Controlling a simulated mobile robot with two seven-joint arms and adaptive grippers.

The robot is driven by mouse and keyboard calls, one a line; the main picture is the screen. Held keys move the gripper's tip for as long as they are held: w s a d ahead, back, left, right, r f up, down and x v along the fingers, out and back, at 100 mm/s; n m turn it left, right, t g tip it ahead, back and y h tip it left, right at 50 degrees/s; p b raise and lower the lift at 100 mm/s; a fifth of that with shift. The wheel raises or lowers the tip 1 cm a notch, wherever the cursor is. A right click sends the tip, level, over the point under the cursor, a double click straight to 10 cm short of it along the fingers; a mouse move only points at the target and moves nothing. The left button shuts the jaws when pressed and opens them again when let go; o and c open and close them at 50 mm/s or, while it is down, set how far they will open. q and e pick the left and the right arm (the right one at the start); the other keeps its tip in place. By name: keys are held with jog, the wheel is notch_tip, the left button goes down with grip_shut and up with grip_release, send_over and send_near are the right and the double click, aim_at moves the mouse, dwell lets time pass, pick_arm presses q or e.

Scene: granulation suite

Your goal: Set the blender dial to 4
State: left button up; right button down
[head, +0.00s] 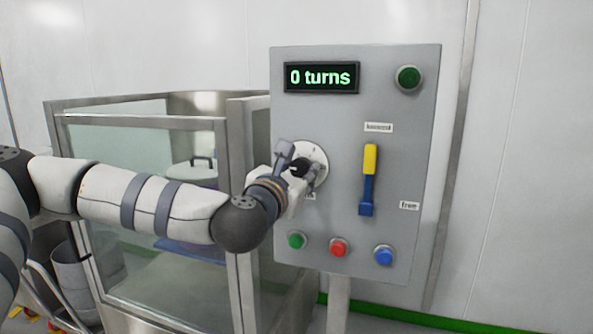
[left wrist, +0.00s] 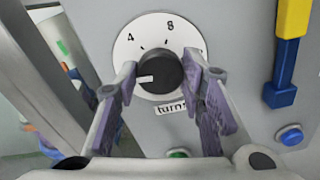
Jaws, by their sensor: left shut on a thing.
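The blender dial is a black knob (left wrist: 160,73) on a white round plate (left wrist: 126,52) marked 4 and 8, above a "turns" label (left wrist: 172,108). The knob's white pointer mark points left and slightly down, below the 4. In the head view the dial plate (head: 317,156) is partly hidden by my left gripper (head: 294,165). The left gripper is shut on the knob, one finger on each side. The display (head: 321,77) reads "0 turns". My right gripper is not in view.
The grey panel (head: 300,120) also carries a yellow and blue lever (head: 369,180), a green lamp (head: 409,77), and green (head: 297,240), red (head: 339,247) and blue (head: 384,255) buttons below. A glass-walled metal enclosure (head: 150,122) stands to the left, behind my arm.

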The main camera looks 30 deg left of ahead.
pick_arm(q)
jog(key=m, duration=1)
jog(key=shift+m, duration=0.3)
dwell(0.5)
jog(key=o, duration=1.1)
jog(key=shift+w+a, duration=0.1)
jog(key=shift+o, duration=0.2)
jog(key=v, duration=0.7)
jog(key=shift+s, duration=0.3)
